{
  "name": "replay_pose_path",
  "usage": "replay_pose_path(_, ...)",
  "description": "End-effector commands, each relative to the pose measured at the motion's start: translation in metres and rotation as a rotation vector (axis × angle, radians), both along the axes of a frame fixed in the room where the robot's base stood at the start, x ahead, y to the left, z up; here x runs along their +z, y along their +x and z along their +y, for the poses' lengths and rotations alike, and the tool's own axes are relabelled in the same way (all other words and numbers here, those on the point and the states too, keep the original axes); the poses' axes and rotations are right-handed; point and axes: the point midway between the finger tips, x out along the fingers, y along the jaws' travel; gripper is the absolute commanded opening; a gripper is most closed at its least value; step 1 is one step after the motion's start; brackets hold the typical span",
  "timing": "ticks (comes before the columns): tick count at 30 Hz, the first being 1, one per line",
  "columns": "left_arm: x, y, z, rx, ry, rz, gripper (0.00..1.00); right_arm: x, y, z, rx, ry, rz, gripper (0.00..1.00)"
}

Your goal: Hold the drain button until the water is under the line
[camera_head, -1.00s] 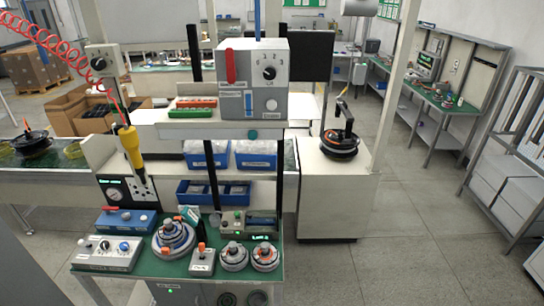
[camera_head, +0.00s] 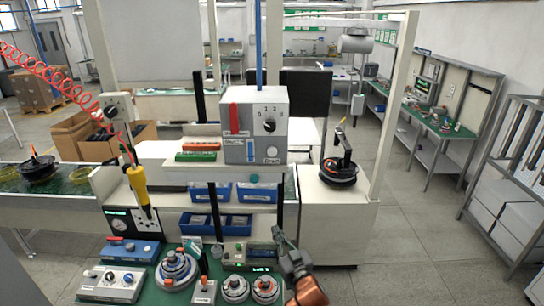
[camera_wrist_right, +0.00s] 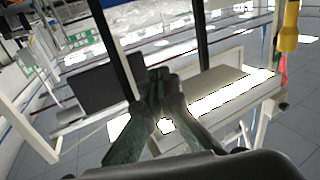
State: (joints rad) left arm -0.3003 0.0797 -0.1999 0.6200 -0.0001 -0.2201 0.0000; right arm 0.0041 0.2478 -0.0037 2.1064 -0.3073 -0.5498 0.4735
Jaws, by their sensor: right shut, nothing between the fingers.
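The grey control box (camera_head: 240,135) stands on the shelf above the bench in the head view. Its pale round drain button (camera_head: 271,151) is at the lower right of the front, over a small label. A narrow blue gauge (camera_head: 250,149) is left of the button; the water level and line are too small to read. My right gripper (camera_head: 277,231) is shut and empty, below the box and apart from it, near the bench's right end. Its fingertips also meet in the right wrist view (camera_wrist_right: 158,78). I cannot make out the button there. My left gripper is not in view.
A red handle (camera_head: 233,118) and a selector knob (camera_head: 270,126) are on the box. A yellow tool (camera_head: 138,187) hangs at the left. Motor parts (camera_head: 176,270) and small control boxes crowd the green bench. Open floor lies to the right.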

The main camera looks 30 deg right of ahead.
Motion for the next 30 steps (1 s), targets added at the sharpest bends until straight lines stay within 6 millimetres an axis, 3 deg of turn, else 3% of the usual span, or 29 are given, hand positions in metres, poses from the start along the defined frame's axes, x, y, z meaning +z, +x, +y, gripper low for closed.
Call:
replay_pose_path(1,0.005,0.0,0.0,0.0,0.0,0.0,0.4,0.04,0.001,0.003,0.011,-0.004,-0.07,0.0)
replay_pose_path(6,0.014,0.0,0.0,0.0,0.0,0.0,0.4,0.148,-0.008,0.017,0.056,-0.008,-0.29,0.0)
replay_pose_path(9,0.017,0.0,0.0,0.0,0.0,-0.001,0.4,0.201,-0.019,0.026,0.086,-0.014,-0.403,0.0)
replay_pose_path(12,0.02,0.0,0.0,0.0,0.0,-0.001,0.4,0.239,-0.03,0.033,0.111,-0.02,-0.486,0.0)
replay_pose_path(15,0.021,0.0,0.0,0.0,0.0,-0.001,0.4,0.263,-0.038,0.039,0.129,-0.024,-0.542,0.0)
replay_pose_path(18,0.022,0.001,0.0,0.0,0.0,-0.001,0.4,0.275,-0.043,0.041,0.138,-0.028,-0.57,0.0)
replay_pose_path(30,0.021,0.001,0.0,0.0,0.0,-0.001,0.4,0.277,-0.043,0.042,0.141,-0.028,-0.576,0.0)
